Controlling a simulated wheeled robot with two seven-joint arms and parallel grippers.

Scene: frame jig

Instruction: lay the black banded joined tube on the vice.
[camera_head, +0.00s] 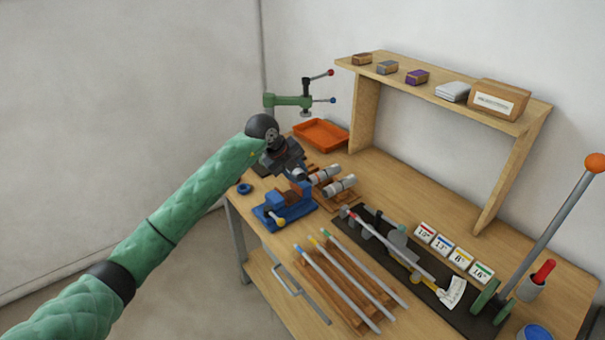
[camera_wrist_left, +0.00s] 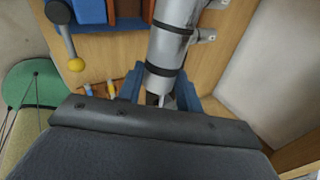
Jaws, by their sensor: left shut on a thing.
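The black banded joined tube (camera_wrist_left: 170,45) is silver with black bands and small side tabs. In the head view it (camera_head: 325,174) shows beside a second silver tube (camera_head: 341,185), just right of my left gripper (camera_head: 303,176). My left gripper, with blue fingers in the wrist view (camera_wrist_left: 160,92), is shut on the near end of the banded tube. I cannot tell whether the tube is clear of its rest. The blue vice (camera_head: 268,217) with brown jaws stands in front of the gripper, and its blue body shows at the top left of the wrist view (camera_wrist_left: 92,11). My right gripper is not in view.
An orange tray (camera_head: 322,133) and a green clamp arm (camera_head: 288,101) are behind the gripper. A wooden rack (camera_head: 352,300) with thin rods stands at the front.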

